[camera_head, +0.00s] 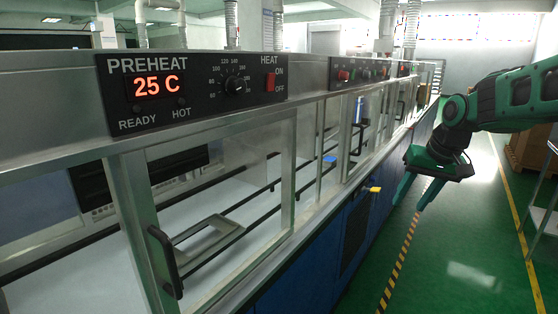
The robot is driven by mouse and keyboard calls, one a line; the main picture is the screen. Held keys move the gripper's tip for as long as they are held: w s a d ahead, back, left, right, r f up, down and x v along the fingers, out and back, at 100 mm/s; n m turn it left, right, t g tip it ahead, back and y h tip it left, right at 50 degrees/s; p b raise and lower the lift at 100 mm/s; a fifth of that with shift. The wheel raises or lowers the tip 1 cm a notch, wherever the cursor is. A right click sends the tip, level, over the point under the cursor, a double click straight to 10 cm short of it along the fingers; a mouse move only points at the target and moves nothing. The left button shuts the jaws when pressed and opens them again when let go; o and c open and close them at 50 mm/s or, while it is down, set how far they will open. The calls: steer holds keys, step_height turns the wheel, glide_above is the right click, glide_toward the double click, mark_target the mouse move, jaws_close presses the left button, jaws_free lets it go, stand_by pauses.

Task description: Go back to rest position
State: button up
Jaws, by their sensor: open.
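My gripper (416,192) is at the end of my green and black arm, at the right of the view. It points down and a little left, over the green floor. Its two green fingers are apart and nothing shows between them. It hangs beside the front of the long metal machine (330,218), apparently clear of it, though the gap is hard to judge.
The machine's preheat panel (190,90) reads 25 C, with a dial and a red switch. A black door handle (165,262) stands at the lower left. A yellow-black floor strip (399,262) crosses open floor. A metal cart (540,215) is at the far right.

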steer(key=s+d+f+m+g, duration=0.1)
steer(key=s+d+f, duration=0.1)
steer(key=s, duration=0.9)
steer(key=s+d+f+m+g, duration=0.1)
steer(key=s+f, duration=0.3)
steer(key=s, duration=0.7)
steer(key=s+d+f+m+g+h, duration=0.1)
steer(key=s+d+f+m, duration=0.1)
steer(key=s, duration=1)
steer(key=shift+d+f+g, duration=0.4)
steer(key=shift+d+f, duration=0.2)
steer(key=shift+d, duration=0.3)
steer(key=shift+w+f, duration=0.25)
steer(key=shift+w, duration=0.45)
